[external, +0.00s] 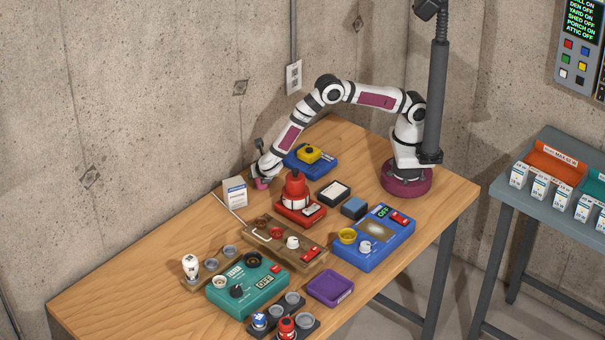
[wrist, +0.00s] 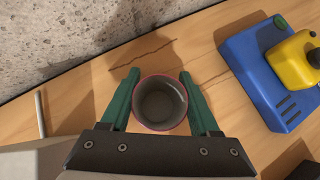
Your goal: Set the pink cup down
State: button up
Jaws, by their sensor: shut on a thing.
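The pink cup (wrist: 160,103) is between the two green fingers of my gripper (wrist: 161,98) in the wrist view. Its pink rim and grey, empty-looking inside face the camera, and the fingers press on it from left and right. In the external view the cup (external: 262,184) shows small at the end of my arm, near the back edge of the wooden table (external: 130,255) by the wall. I cannot tell whether its base touches the table.
A blue device with a yellow top (wrist: 292,65) is right of the cup. A white box (external: 235,191) stands to the left in the external view. A red device (external: 297,192) stands to the right of the cup. The concrete wall (wrist: 80,30) is close behind. Bare wood surrounds the cup.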

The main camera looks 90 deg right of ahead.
notch_tip(320, 180, up, 4)
jog(key=shift+r, duration=0.15)
jog(key=s+d+r, duration=0.7)
jog(key=d+r, duration=0.3)
jog(key=r, duration=0.2)
jog(key=w+a+n+t+y, duration=0.8)
jog(key=w+a+n, duration=0.7)
jog(key=w+a, duration=1.35)
jog(key=shift+n+g+y, duration=0.3)
jog(key=shift+g+y, duration=0.1)
jog(key=f, duration=1.6)
jog(key=shift+s+a, duration=0.1)
jog(key=shift+a, duration=0.15)
jog(key=o, duration=1.5)
jog(key=shift+f, duration=0.15)
jog(key=shift+c, duration=0.2)
